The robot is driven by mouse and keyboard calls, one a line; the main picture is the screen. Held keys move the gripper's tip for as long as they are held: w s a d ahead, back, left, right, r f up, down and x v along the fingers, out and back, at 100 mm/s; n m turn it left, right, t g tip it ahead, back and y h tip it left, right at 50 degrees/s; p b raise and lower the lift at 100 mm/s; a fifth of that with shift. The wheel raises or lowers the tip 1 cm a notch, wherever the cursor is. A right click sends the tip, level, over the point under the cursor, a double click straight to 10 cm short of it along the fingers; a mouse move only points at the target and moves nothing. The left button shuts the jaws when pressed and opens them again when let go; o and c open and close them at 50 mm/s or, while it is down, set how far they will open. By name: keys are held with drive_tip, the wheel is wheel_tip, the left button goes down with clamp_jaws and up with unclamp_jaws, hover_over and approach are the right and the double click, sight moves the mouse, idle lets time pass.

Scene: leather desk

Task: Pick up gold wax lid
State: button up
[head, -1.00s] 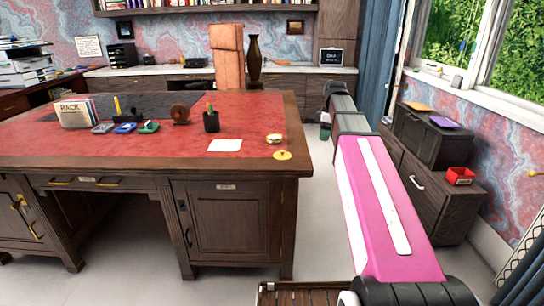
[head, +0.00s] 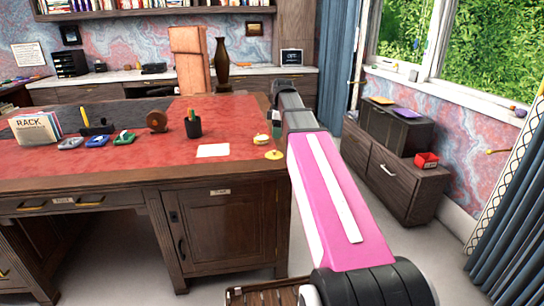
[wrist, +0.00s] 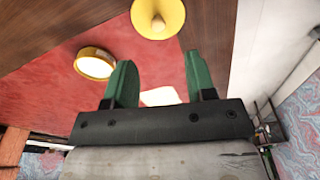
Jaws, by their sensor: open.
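The gold wax lid (head: 273,155) is a round yellow disc with a small knob, lying near the right front corner of the desk (head: 100,166). In the wrist view the lid (wrist: 158,18) is at the top, beyond my fingertips and roughly in line with the gap between them. My gripper (wrist: 159,60) has two green fingers, apart and empty. In the head view it is mostly hidden by my arm, with a bit of green (head: 276,130) showing just behind the lid. A round gold tin with pale wax (head: 262,139) sits behind the lid; in the wrist view it is left of the fingers.
A white paper (head: 212,151) lies left of the lid. A pen cup (head: 193,126), stampers (head: 97,139) and a card rack (head: 36,127) stand farther left. Right of the desk is open floor, then a dark cabinet (head: 390,180) with a red tray (head: 427,160).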

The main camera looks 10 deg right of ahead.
sight(274, 153)
drive_tip(key=shift+w+a+f, duration=0.1)
drive_tip(key=shift+a+f, duration=0.05)
drive_tip(key=shift+f, duration=1.3)
drive_tip(key=shift+w+a+f, duration=0.1)
drive_tip(key=shift+f, duration=1.3)
drive_tip(key=shift+a+f, duration=0.15)
drive_tip(key=shift+f, duration=1.3)
clamp_jaws()
